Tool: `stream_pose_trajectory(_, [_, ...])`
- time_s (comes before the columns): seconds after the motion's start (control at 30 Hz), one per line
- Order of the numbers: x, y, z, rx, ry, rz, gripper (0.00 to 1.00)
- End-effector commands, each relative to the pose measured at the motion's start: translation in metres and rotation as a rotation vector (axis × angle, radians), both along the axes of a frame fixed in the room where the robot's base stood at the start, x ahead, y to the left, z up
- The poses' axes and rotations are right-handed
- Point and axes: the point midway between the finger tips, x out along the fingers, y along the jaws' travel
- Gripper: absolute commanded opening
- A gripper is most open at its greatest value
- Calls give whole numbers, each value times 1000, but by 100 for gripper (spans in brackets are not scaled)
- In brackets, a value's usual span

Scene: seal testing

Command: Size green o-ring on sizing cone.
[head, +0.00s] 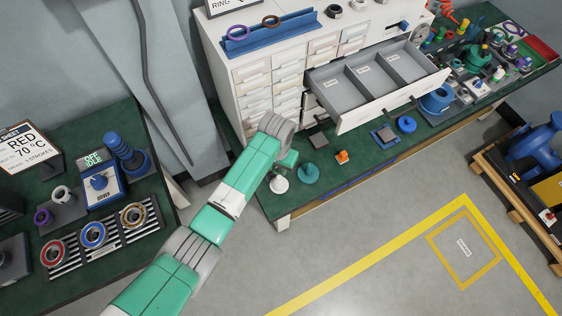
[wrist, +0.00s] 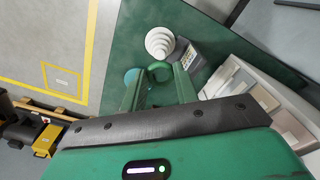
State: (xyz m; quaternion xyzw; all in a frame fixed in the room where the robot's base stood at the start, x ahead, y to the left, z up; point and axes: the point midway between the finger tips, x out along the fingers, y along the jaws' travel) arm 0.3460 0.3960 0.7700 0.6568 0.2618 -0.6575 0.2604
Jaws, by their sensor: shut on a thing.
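The sizing cone (wrist: 160,42) is white and stepped. It stands upright near the corner of the green bench, and in the head view it shows as a small white shape (head: 279,184) just below my gripper (head: 287,160). In the wrist view my gripper (wrist: 159,78) is shut on the green o-ring (wrist: 159,65), which sits between the fingertips. The ring appears right beside the cone in that view. I cannot tell its height above the bench or whether it touches the cone. In the head view the ring is not distinct.
A teal round piece (head: 308,174) stands right of the cone. A grey block (wrist: 188,55) is beside the cone. An open grey drawer (head: 372,80) juts out from the white cabinet (head: 262,62) behind. The bench's front edge is close, with open floor beyond.

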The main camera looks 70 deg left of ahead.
Motion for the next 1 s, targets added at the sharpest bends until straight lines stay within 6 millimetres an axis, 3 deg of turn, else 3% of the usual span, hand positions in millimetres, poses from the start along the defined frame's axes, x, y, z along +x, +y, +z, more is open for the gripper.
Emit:
stream_pose_trajectory(0.17, [0, 0, -4, 0, 0, 0, 0])
stream_pose_trajectory(0.6, [0, 0, -42, 0, 0, 0, 0])
stream_pose_trajectory(1.0, [0, -1, -40, -1, 1, -1, 0])
